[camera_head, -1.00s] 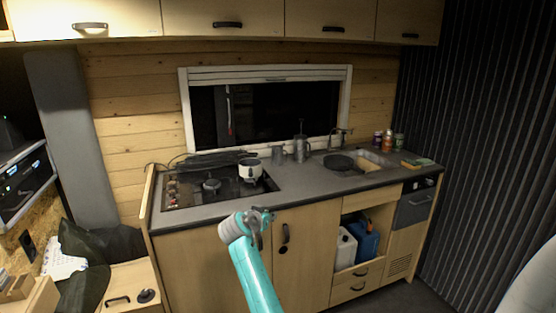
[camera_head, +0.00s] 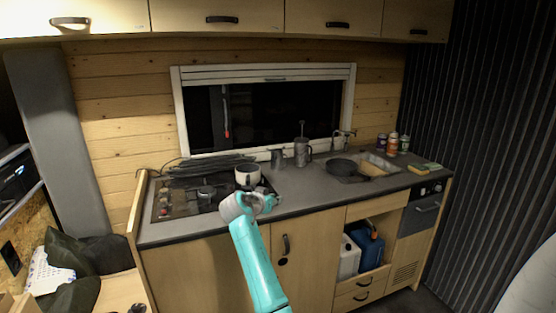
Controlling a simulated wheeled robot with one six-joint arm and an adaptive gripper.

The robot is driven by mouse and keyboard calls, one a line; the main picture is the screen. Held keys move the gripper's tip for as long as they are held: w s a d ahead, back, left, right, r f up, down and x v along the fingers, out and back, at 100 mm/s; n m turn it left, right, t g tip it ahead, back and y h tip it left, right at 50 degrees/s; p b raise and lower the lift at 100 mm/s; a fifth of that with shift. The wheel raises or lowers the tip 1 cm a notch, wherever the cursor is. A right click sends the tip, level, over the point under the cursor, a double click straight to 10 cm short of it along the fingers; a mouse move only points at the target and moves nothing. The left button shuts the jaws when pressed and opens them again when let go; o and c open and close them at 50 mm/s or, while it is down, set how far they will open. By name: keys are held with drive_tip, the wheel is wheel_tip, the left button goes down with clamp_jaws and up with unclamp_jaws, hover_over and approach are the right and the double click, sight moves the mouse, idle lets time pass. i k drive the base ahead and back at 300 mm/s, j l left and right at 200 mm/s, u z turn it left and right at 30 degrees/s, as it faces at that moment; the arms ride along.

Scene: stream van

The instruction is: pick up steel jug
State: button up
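A small grey metal jug (camera_head: 277,159) stands upright on the counter, right of the hob and below the window. Just right of it stands a taller grey metal pot with a plunger rod and side handle (camera_head: 302,154). My gripper (camera_head: 271,203) is in front of the counter's front edge, nearer to me than the jug and apart from it. Nothing shows held in it. Its fingers are too small and dark to tell whether they are open or shut.
A white pot (camera_head: 247,176) stands on the hob (camera_head: 178,204), close behind my gripper in the picture. A black pan (camera_head: 341,167) lies by the sink (camera_head: 379,162). Several bottles (camera_head: 393,144) stand at the right. Bare counter (camera_head: 300,192) lies before the jug.

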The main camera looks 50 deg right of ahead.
sight(277, 155)
drive_tip(key=i+l, duration=0.2)
drive_tip(key=l, duration=0.15)
drive_tip(key=i+l, duration=0.15)
drive_tip(key=l, duration=0.25)
drive_tip(key=i+l, duration=0.2)
drive_tip(key=l, duration=0.15)
drive_tip(key=i+l, duration=0.15)
drive_tip(key=l, duration=0.2)
